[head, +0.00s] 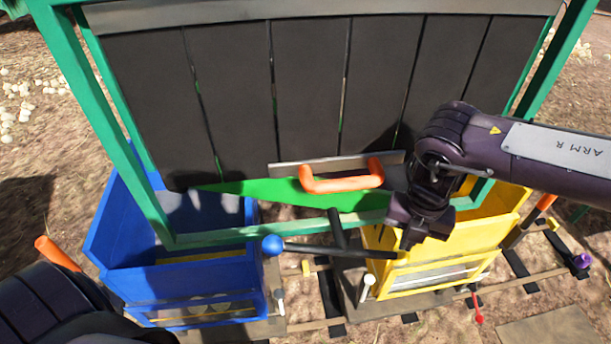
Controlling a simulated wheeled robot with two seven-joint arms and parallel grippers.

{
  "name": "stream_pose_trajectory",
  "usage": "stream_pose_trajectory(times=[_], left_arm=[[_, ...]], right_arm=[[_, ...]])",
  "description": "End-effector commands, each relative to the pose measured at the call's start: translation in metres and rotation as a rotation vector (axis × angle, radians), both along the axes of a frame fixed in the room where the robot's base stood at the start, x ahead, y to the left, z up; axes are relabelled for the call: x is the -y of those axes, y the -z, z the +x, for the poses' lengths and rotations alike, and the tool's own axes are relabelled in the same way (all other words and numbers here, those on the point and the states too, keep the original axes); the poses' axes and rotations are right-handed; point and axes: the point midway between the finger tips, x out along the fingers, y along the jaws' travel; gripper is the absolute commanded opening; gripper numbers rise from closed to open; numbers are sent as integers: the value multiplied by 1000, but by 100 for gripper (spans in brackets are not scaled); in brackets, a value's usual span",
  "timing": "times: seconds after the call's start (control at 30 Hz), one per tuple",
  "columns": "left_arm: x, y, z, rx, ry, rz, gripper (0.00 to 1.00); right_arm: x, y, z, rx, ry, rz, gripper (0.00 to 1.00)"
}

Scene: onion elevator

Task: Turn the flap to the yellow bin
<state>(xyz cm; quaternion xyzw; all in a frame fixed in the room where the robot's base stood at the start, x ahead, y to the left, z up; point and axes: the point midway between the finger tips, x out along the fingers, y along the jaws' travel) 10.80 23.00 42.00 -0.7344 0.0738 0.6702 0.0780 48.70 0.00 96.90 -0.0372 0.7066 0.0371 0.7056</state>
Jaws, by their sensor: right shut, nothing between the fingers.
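The flap lever is a dark crossbar (318,249) on a short stem, with a blue ball (272,246) on its left end. It lies nearly level in front of the two bins. A bright green panel (290,191), possibly the flap, shows behind it under the dark slatted chute. The blue bin (180,285) is at left and the yellow bin (480,240) at right. My right gripper (405,243) is shut and empty, pointing down at the crossbar's right end. I cannot tell whether it touches. My left gripper is out of view.
An orange handle (340,182) sits on a metal gate strip above the green panel. Green frame posts (98,115) flank the dark slatted chute (300,90). Both bins stand on carts over rails. A red-tipped lever (478,318) is low at right.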

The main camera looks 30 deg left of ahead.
Motion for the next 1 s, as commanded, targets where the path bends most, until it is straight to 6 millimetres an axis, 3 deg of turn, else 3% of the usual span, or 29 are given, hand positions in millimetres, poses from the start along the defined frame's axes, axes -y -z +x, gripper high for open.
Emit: stream_pose_trajectory(times=[0.3, 0.8, 1.0], left_arm=[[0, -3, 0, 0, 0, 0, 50], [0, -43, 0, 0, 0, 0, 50], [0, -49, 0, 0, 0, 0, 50]], right_arm=[[1, -3, -1, 1, 1, 0, 0], [24, -46, -33, -1, 0, 2, 0], [30, -52, -40, 0, 1, 0, 0]])
